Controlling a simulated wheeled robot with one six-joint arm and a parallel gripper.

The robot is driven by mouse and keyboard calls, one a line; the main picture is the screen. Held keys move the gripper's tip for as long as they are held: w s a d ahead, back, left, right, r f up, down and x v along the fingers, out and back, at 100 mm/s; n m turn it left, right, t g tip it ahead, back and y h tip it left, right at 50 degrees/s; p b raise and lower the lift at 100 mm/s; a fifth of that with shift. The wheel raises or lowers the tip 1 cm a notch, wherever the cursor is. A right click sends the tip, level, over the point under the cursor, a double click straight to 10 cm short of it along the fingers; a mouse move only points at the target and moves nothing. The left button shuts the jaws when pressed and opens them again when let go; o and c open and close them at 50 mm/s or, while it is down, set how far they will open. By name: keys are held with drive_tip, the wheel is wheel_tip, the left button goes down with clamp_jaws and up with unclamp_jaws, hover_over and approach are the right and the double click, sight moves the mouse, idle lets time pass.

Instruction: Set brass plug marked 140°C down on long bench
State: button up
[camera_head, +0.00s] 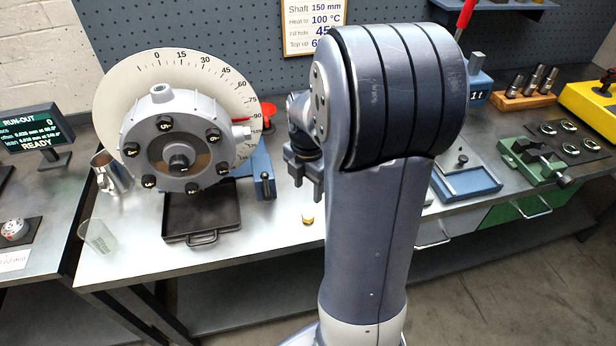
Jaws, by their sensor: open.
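A small brass-coloured plug (308,219) stands on the long bench (275,240), in the clear strip right of the black tray. Its marking is too small to read. My gripper (307,190) is open and empty, with its fingers pointing down. It is just above the plug in the picture and apart from it. My own arm hides part of the wrist and the bench to the right of the plug.
A flanged rotor housing (175,140) with a degree dial (110,95) stands behind a black tray (202,218). A metal mug (110,172) and clear beaker (97,236) are at left. A blue fixture (465,175) and green vise (530,160) are at right.

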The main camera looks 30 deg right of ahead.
sight(308, 216)
wheel_tip(308, 216, up, 3)
drive_tip(key=shift+f, duration=0.1)
drive_tip(key=shift+f, duration=0.1)
idle(0.5)
wheel_tip(308, 216, down, 13)
drive_tip(key=shift+r, duration=0.55)
